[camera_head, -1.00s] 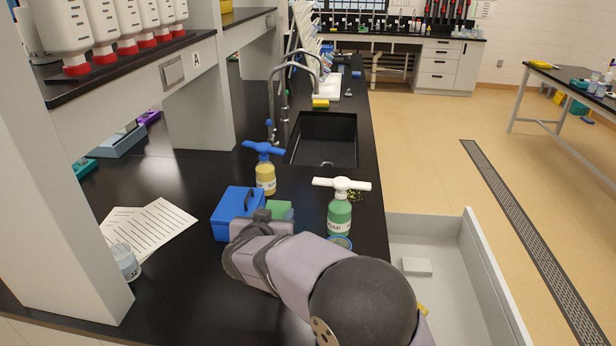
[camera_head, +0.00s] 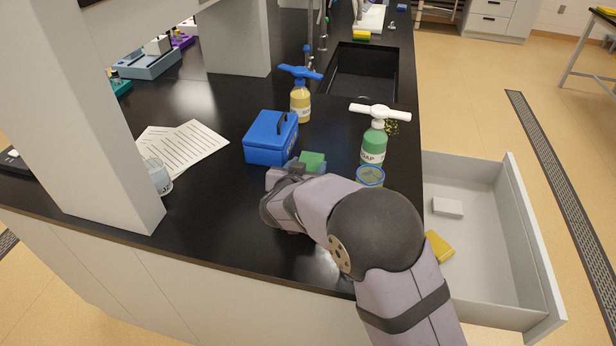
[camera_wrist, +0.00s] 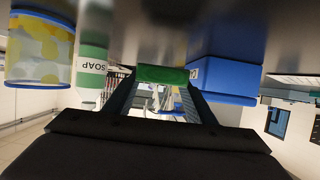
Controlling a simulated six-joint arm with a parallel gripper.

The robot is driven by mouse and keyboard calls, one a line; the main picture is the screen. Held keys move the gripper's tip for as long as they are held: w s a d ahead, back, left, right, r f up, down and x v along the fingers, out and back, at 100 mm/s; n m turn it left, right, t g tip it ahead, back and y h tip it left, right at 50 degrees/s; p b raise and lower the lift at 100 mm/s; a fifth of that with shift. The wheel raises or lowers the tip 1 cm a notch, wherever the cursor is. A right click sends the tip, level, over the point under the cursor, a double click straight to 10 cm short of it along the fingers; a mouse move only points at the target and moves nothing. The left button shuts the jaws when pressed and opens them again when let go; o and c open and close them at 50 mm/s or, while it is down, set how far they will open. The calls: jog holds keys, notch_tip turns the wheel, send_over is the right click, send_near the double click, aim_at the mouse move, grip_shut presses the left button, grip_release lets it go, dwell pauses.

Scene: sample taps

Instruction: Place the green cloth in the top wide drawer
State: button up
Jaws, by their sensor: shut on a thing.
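The green cloth (camera_head: 312,160) is a small folded block just above the dark bench top, beside the blue box. In the wrist view the cloth (camera_wrist: 163,74) sits between the two fingertips. My gripper (camera_wrist: 163,80) is shut on it. In the head view my gripper (camera_head: 297,172) is partly hidden by my own arm. The wide drawer (camera_head: 480,215) is pulled open at the right side of the bench. It holds a white block (camera_head: 447,207) and a yellow block (camera_head: 438,247).
A blue box (camera_head: 270,138) stands left of my gripper. A green soap bottle (camera_head: 373,146), a jar with a blue rim (camera_head: 370,177) and a yellow soap bottle (camera_head: 300,103) stand close by. A sink (camera_head: 364,73) lies behind. Papers (camera_head: 182,148) lie at left.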

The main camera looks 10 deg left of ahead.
jog(key=shift+f, duration=1.85)
jog(key=shift+f, duration=0.2)
jog(key=o, duration=1)
jog(key=shift+r, duration=0.1)
jog(key=shift+r, duration=0.15)
jog(key=b+v, duration=0.1)
jog(key=v, duration=1)
jog(key=shift+s+r, duration=0.1)
jog(key=shift+s, duration=0.15)
jog(key=shift+o, duration=0.6)
jog(key=shift+s+r, duration=0.1)
jog(key=shift+s, duration=0.15)
